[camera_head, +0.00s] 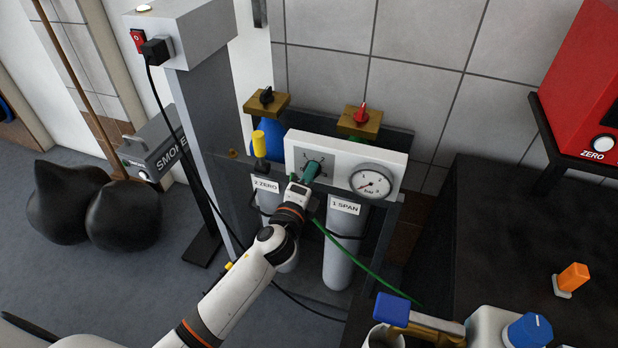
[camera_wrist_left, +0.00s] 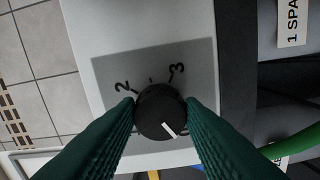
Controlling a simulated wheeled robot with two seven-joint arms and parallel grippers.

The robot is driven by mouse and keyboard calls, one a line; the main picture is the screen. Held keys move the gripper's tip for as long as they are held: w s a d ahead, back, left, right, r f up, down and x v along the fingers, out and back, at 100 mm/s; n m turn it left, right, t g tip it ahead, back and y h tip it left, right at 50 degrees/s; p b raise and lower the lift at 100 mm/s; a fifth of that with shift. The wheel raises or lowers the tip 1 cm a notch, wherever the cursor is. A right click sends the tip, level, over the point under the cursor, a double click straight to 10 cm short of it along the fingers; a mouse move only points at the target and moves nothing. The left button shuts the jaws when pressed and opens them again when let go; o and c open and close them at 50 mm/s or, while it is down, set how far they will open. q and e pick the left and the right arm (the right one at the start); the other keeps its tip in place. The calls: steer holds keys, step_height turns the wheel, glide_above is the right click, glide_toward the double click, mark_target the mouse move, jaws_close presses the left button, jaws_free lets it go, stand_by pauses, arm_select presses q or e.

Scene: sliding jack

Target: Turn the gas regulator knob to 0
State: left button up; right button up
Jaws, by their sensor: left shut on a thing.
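The gas regulator knob (camera_wrist_left: 158,118) is a round black dial with a white pointer line, on a grey plate (camera_wrist_left: 185,62) marked with numbers; "2" and "3" are readable in the left wrist view. The pointer aims to the lower right there, away from both numbers. My left gripper (camera_wrist_left: 160,106) is shut on the knob, one green finger on each side. In the head view, the left gripper (camera_head: 311,172) covers the knob at the white regulator panel (camera_head: 337,152). My right gripper is not in view.
A pressure gauge (camera_head: 370,183) is right of the knob. A dark counter (camera_head: 520,235) is at right; a grey post (camera_head: 206,140) is at left.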

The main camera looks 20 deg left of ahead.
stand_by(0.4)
arm_select(q)
steer(key=o, duration=1)
steer(key=s+b, duration=0.1)
steer(key=s, duration=1.1)
steer(key=shift+a, duration=0.2)
